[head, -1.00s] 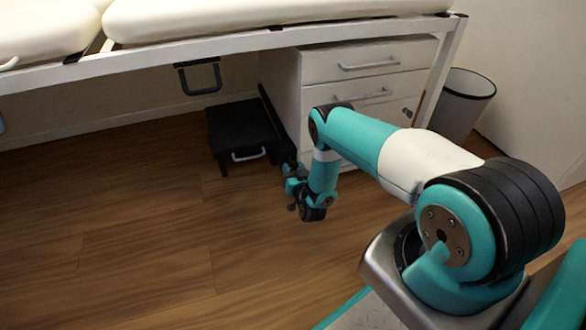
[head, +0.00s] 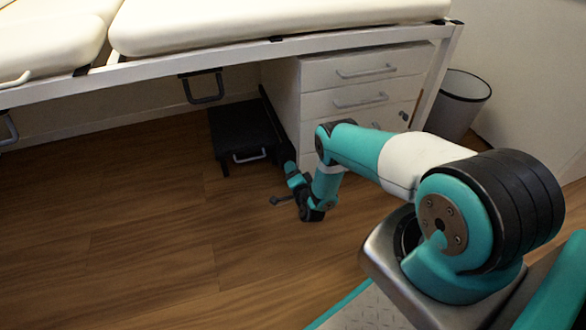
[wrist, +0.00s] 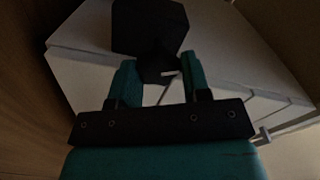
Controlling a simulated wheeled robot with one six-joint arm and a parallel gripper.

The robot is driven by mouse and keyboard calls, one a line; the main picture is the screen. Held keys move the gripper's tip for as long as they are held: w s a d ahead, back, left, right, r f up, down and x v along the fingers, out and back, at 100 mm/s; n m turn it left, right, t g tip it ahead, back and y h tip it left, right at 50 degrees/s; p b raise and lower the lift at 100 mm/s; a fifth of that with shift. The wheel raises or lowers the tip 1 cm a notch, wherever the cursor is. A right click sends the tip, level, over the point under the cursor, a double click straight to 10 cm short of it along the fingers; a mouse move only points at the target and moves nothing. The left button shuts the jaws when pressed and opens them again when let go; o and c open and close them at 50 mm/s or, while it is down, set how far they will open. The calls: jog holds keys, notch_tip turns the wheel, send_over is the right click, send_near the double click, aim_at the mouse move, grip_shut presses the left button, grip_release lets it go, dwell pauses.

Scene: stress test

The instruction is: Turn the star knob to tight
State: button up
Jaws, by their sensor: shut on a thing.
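In the wrist view, a dark piece that looks like the star knob (wrist: 158,66) sits between the teal fingers of my gripper (wrist: 161,76). The fingers are shut on it from both sides. A wider, dark, angular block (wrist: 150,27) shows just beyond it. The view is dim, so the knob's lobes and any tight mark cannot be made out. In the head view, my gripper (head: 291,168) is low by the front left corner of the white drawer unit (head: 312,105). The knob is not clear there, hidden by the gripper and wrist.
A black step stool (head: 238,130) stands left of the drawer unit, close to my gripper. The padded couch (head: 270,25) and its white frame (head: 240,58) extend above. A waste bin (head: 462,100) stands at the right. The wooden floor at left is clear.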

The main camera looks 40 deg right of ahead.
jog(key=m+p, duration=0.1)
jog(key=m, duration=0.4)
jog(key=shift+s, duration=0.1)
jog(key=shift+f+m, duration=0.1)
jog(key=shift+m, duration=0.2)
dwell(0.4)
jog(key=o, duration=0.9)
jog(key=shift+p, duration=0.35)
jog(key=shift+p+v, duration=6.65)
jog(key=shift+v, duration=2)
